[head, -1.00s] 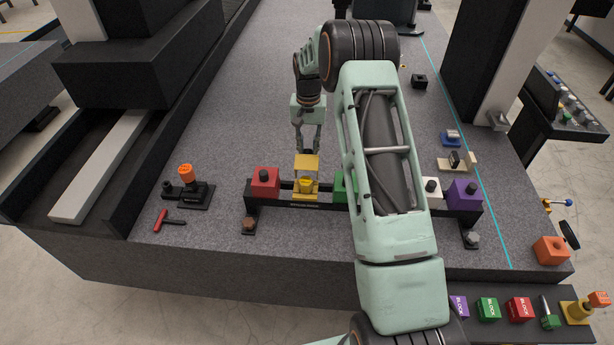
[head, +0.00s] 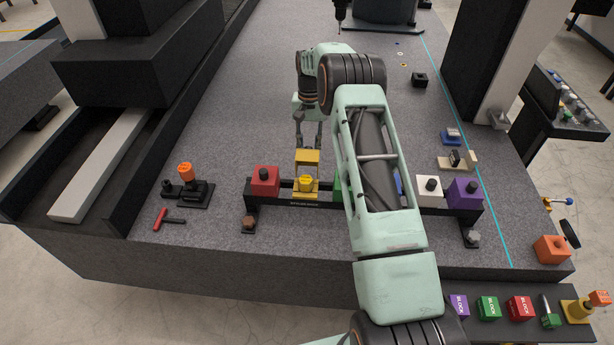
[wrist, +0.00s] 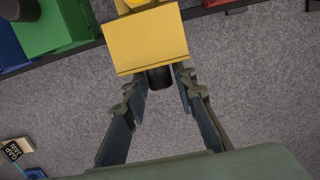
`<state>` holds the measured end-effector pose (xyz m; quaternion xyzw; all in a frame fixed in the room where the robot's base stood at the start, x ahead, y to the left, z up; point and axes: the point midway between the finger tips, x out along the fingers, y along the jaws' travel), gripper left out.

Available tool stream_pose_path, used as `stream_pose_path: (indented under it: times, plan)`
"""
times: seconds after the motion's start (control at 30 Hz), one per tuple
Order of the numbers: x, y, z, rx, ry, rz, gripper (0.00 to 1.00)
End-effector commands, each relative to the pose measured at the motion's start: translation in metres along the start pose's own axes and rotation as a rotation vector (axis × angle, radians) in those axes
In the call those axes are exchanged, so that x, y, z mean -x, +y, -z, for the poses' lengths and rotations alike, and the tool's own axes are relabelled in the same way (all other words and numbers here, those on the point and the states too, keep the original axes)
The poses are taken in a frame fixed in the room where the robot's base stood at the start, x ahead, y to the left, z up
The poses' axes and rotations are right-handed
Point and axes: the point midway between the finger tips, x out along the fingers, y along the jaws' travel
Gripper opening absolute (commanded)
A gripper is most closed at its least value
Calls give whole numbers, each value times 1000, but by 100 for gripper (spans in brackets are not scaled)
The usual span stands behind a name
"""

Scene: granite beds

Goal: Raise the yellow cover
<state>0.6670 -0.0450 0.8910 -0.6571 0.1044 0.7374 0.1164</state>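The yellow cover (head: 307,156) is a flat yellow plate in the head view, just above and behind a yellow block (head: 306,184) on the black rail. In the wrist view the cover (wrist: 148,42) fills the top middle, with a dark knob (wrist: 160,78) at its near edge. My gripper (head: 308,146) reaches down to the cover from behind. A dark gap shows between the cover and the block in the head view.
The black rail (head: 330,204) also carries a red block (head: 264,181) on the left and white (head: 429,191) and purple (head: 464,193) blocks on the right. My arm hides part of a green block (head: 338,187). The granite behind the rail is mostly clear.

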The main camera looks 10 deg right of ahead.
Motion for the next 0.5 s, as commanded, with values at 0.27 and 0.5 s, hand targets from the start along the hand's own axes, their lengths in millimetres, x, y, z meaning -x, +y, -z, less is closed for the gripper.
stream_pose_path:
  times: [0.27,0.5]
  plan:
    - [2,0,0,0,2,1,35]
    - [14,0,1,0,5,1,35]
